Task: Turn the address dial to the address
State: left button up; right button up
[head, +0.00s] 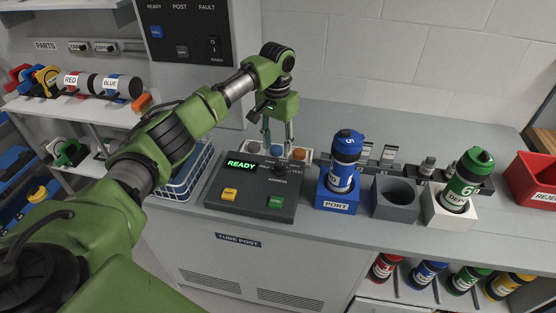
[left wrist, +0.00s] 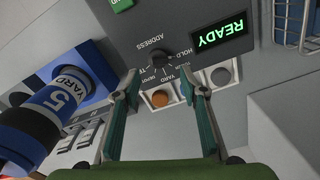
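The address dial (head: 281,169) is a dark knob on the grey console (head: 245,211), near the lit READY display (head: 241,163). It also shows in the left wrist view (left wrist: 160,58), with the ADDRESS label beside it and position labels around it, including HOLD and YARD. I cannot tell its exact setting. My left gripper (head: 279,146) points down over the back of the console. In the left wrist view its fingers (left wrist: 159,78) are apart, with the dial just beyond their tips and nothing between them gripped. A blue tube (head: 346,160) marked 5 YARD stands in the blue PORT holder (head: 337,199). My right gripper is not in view.
Yellow (head: 229,195) and green (head: 275,202) buttons sit on the console's front. An empty grey holder (head: 395,199) and a green tube (head: 467,178) in a white holder stand to the right. A red reject bin (head: 536,183) is at the far right.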

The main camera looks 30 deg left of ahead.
aim_at(278, 167)
pick_arm(q)
notch_tip(278, 167, down, 4)
jog(key=shift+w+p, duration=0.15)
jog(key=shift+p, duration=0.2)
notch_tip(278, 167, down, 3)
jog(key=shift+r, duration=0.2)
jog(key=shift+f, duration=0.75)
jog(key=shift+c, duration=0.7)
jog(key=c, duration=1)
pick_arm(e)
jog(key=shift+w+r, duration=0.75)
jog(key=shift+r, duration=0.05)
